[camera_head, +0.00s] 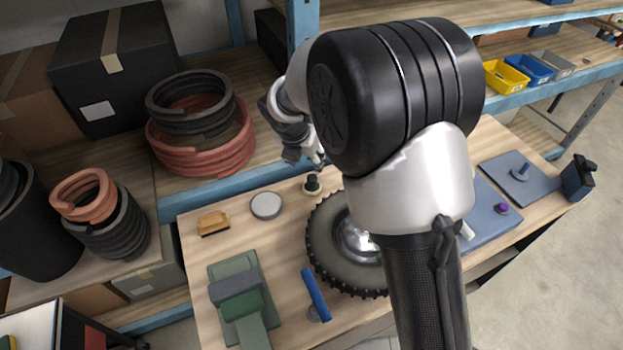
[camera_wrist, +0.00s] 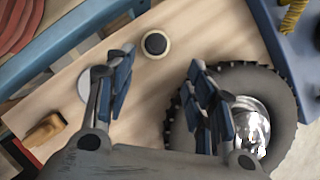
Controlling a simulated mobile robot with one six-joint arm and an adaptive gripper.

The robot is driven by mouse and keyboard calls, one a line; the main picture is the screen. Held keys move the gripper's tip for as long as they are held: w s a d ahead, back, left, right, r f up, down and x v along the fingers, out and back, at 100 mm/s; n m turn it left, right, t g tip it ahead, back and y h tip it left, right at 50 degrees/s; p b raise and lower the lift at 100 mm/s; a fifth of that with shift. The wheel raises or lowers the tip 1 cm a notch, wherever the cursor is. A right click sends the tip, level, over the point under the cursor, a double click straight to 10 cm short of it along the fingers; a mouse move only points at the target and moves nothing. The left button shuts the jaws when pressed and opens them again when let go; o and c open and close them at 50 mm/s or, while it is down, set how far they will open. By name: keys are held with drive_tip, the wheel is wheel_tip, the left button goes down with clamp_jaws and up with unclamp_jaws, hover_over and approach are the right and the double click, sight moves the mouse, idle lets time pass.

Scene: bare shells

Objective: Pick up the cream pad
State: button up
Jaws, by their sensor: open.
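The cream pad (camera_head: 313,191) is a small round cream disc with a black knob on top, standing on the wooden workbench behind the tyre. In the wrist view the pad (camera_wrist: 145,50) shows as a cream ring around the dark knob, beyond the fingertips and roughly between them. My gripper (camera_head: 318,160) is above the pad, apart from it, with its fingers pointing down. In the wrist view my gripper (camera_wrist: 162,85) is open, with its two blue-padded fingers wide apart and nothing between them.
A tyre with a shiny hub (camera_wrist: 250,125) lies close to the right finger. A pale round disc (camera_head: 266,205) and a yellow-orange block (camera_head: 212,222) lie left of the pad. A blue shelf rail (camera_head: 240,188) runs behind the bench. Bare wood surrounds the pad's left side.

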drive_tip(key=b, duration=0.2)
approach(312, 178)
drive_tip(key=x, duration=0.5)
drive_tip(key=shift+w+d+f, duration=0.1)
drive_tip(key=shift+w+d, duration=0.1)
drive_tip(key=shift+d, duration=0.15)
drive_tip(key=x, duration=0.1)
drive_tip(key=b+x, duration=0.1)
drive_tip(key=x, duration=0.3)
drive_tip(key=shift+a+f, duration=0.15)
drive_tip(key=shift+a, duration=0.15)
drive_tip(key=shift+s, duration=0.1)
drive_tip(key=shift+c, duration=0.2)
clamp_jaws()
wheel_tip(312, 178, up, 20)
drive_tip(key=p, duration=0.4)
